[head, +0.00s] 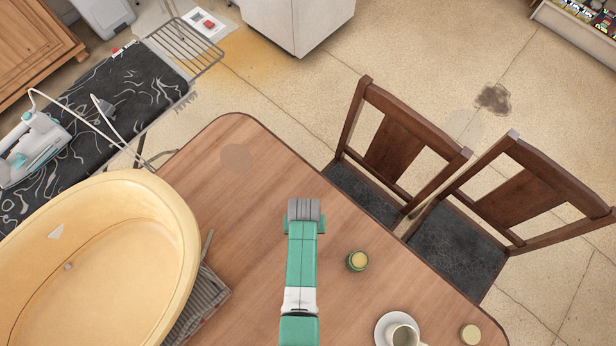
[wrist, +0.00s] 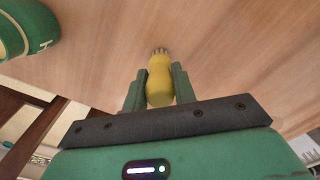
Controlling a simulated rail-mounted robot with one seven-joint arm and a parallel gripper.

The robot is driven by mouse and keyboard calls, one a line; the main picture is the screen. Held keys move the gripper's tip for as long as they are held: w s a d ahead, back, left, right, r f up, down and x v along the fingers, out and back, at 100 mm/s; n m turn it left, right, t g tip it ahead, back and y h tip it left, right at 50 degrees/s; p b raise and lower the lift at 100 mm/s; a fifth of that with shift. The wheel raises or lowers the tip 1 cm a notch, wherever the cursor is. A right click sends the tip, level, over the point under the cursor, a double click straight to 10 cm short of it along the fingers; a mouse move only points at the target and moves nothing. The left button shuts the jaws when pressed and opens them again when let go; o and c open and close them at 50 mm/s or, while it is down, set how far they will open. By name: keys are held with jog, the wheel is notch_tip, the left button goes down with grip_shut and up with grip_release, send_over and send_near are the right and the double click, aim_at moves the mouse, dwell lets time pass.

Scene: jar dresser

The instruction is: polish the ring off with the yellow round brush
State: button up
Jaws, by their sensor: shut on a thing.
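My gripper (head: 304,216) is over the wooden table (head: 270,265), seen from above in the head view. In the wrist view my gripper (wrist: 159,84) is shut on the yellow round brush (wrist: 160,76), with a green finger on each side of its handle. The brush's greyish bristle end points away from the gripper, towards the wood. I cannot tell whether it touches. A dull, darker round mark (head: 236,157) lies on the tabletop towards the far corner, up and left of my gripper. The brush is hidden in the head view.
A green jar with a yellowish top (head: 357,260) stands right of my arm. A cup on a saucer (head: 383,322) and a yellowish round lid-like thing (head: 470,334) are near the right edge. A cream basin (head: 187,235) fills the left. Two chairs (head: 395,150) line the far right edge.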

notch_tip(320, 180, up, 3)
jog(key=shift+w+r+p, duration=0.1)
jog(key=shift+w+p, duration=0.05)
jog(key=shift+p, duration=0.55)
notch_tip(320, 180, up, 5)
jog(key=p, duration=0.4)
jog(key=shift+f, duration=0.2)
